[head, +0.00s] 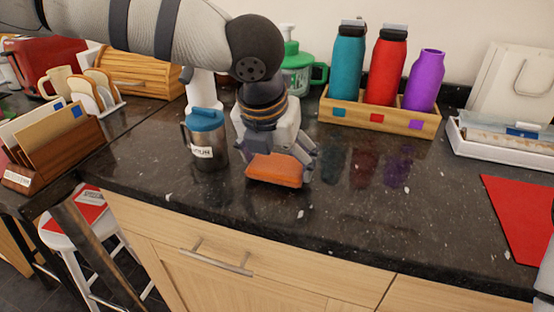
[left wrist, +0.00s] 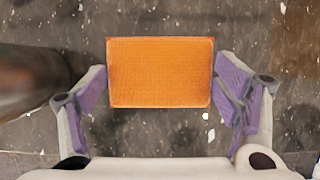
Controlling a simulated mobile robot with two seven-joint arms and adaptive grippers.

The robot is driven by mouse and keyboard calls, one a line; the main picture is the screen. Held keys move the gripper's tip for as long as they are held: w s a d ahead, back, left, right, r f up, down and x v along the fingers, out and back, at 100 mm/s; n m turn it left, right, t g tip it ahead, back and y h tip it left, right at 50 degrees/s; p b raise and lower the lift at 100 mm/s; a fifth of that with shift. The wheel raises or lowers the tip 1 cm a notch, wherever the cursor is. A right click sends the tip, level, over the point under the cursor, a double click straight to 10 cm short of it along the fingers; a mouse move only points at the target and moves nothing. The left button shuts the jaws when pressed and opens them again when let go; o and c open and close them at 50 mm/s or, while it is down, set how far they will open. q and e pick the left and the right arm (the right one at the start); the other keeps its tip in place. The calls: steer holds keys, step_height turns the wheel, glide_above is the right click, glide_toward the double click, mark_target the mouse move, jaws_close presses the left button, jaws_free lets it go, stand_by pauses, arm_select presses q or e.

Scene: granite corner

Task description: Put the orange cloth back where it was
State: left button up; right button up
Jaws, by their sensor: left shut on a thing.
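The orange cloth (head: 275,171) is a flat, rectangular, sponge-like block at the front middle of the dark granite counter. My left gripper (head: 282,158) comes down over it from above, with one finger at each side. In the left wrist view the cloth (left wrist: 160,72) lies between the two purple-padded fingers, which press on its left and right edges. I cannot tell whether its underside touches the counter or is slightly above it.
A tumbler with a blue lid (head: 206,138) stands close left of my left gripper. A wooden rack (head: 390,120) with teal, red and purple bottles stands behind right. A white tray (head: 500,146) and a red mat (head: 520,213) lie at the right.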

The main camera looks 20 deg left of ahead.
arm_select(q)
steer(key=shift+f, duration=0.25)
steer(key=o, duration=1)
steer(key=shift+o, duration=0.2)
steer(key=v, duration=1.2)
steer(key=shift+s+r, duration=0.1)
